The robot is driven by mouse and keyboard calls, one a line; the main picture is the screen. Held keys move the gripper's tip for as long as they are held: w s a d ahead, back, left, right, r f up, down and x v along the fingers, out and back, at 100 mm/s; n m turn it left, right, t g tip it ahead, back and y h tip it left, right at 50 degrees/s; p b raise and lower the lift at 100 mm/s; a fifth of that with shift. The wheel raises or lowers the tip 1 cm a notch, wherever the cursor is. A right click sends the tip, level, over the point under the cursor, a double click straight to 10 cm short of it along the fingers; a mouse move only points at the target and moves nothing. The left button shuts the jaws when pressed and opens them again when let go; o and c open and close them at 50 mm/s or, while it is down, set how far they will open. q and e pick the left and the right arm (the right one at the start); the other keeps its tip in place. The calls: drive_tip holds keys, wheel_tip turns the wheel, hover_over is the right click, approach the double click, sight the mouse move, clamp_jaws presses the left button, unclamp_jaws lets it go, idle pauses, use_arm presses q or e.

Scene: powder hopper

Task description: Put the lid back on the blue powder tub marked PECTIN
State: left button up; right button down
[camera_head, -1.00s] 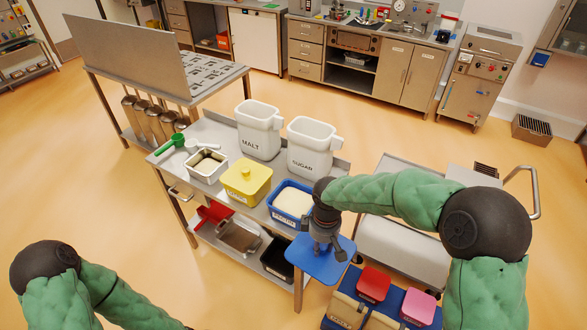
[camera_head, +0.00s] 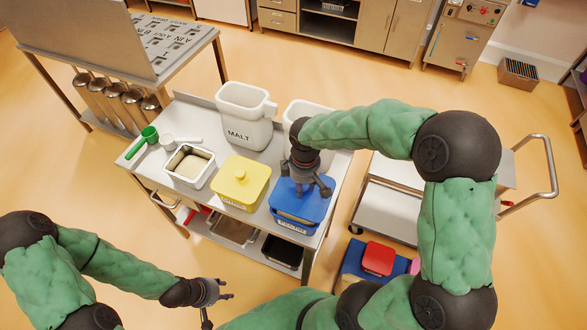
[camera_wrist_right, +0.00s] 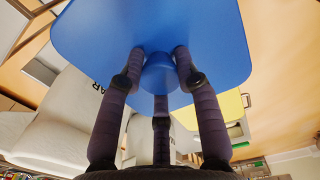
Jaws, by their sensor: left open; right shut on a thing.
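The blue PECTIN tub (camera_head: 288,222) stands at the near right of the steel table. The blue lid (camera_head: 316,208) lies over its top and covers the opening; I cannot tell whether it is fully seated. My right gripper (camera_head: 303,188) comes down from above, shut on the lid's knob. In the right wrist view, the fingers (camera_wrist_right: 160,78) close around the blue knob (camera_wrist_right: 160,74) under the broad lid plate (camera_wrist_right: 100,35). My left gripper (camera_head: 222,304) is open and empty, low at the front, away from the table.
The yellow-lidded tub (camera_head: 240,183) stands just left of the blue one. An open white tub (camera_head: 188,167), green scoop (camera_head: 149,133) and MALT container (camera_head: 245,115) share the table. The second white container (camera_head: 308,110) is partly behind my right arm. A steel cart (camera_head: 390,210) stands right.

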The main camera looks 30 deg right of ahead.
drive_tip(key=shift+w+f, duration=0.15)
drive_tip(key=shift+w, duration=0.5)
drive_tip(key=shift+s+f+b, duration=0.2)
drive_tip(key=shift+b, duration=0.15)
use_arm(q)
drive_tip(key=shift+w+f+b, duration=0.25)
drive_tip(key=shift+f+b, duration=0.85)
drive_tip(key=shift+f, duration=0.2)
drive_tip(key=shift+w+f+b, duration=0.25)
drive_tip(key=shift+f+b, duration=0.85)
drive_tip(key=shift+f, duration=0.2)
use_arm(e)
wheel_tip(320, 180, down, 6)
drive_tip(key=c, duration=0.8)
unclamp_jaws()
drive_tip(key=shift+r, duration=0.1)
wheel_tip(320, 180, up, 12)
drive_tip(key=shift+f, duration=0.1)
